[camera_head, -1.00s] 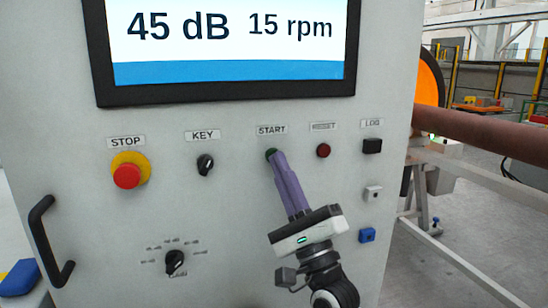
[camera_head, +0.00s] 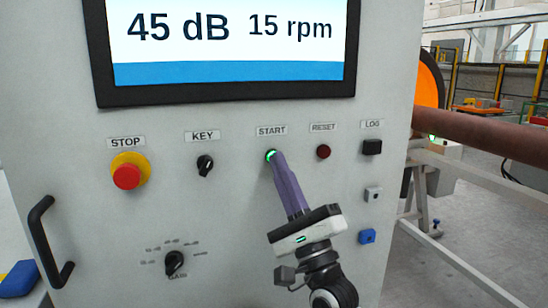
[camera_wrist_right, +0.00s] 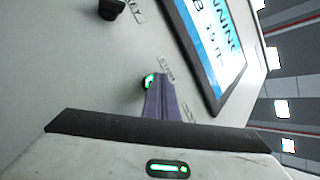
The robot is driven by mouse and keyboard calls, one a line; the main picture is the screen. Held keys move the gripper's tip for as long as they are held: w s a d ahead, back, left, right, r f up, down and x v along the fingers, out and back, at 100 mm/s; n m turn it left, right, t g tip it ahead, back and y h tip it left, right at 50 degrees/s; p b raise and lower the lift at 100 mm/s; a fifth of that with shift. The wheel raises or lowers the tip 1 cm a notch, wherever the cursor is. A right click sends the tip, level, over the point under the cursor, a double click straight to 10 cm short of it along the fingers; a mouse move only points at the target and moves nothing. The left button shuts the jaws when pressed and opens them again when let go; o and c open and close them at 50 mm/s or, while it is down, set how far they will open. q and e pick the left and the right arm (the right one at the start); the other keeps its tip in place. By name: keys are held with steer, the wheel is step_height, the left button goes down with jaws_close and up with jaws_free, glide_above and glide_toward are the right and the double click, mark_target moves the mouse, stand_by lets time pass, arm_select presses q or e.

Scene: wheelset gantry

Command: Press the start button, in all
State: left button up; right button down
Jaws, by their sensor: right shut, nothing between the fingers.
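The green start button (camera_head: 270,155) sits under the START label on the grey panel (camera_head: 230,220) and is lit bright green. It also glows in the right wrist view (camera_wrist_right: 149,81). My right gripper (camera_head: 277,157) has its purple fingers shut with nothing between them. The fingertips are at the button and cover part of it; I cannot tell whether they press on it. My left gripper is not in view.
A red stop button (camera_head: 127,176) on a yellow ring and the key switch (camera_head: 205,165) are to the left. The dark red reset button (camera_head: 323,151) and black log button (camera_head: 372,147) are to the right. A screen (camera_head: 230,72) is above, a handle (camera_head: 48,240) lower left.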

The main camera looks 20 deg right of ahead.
steer(key=shift+s, duration=0.65)
steer(key=s+p, duration=0.2)
steer(key=s, duration=0.3)
steer(key=shift+d, duration=0.1)
stand_by(0.6)
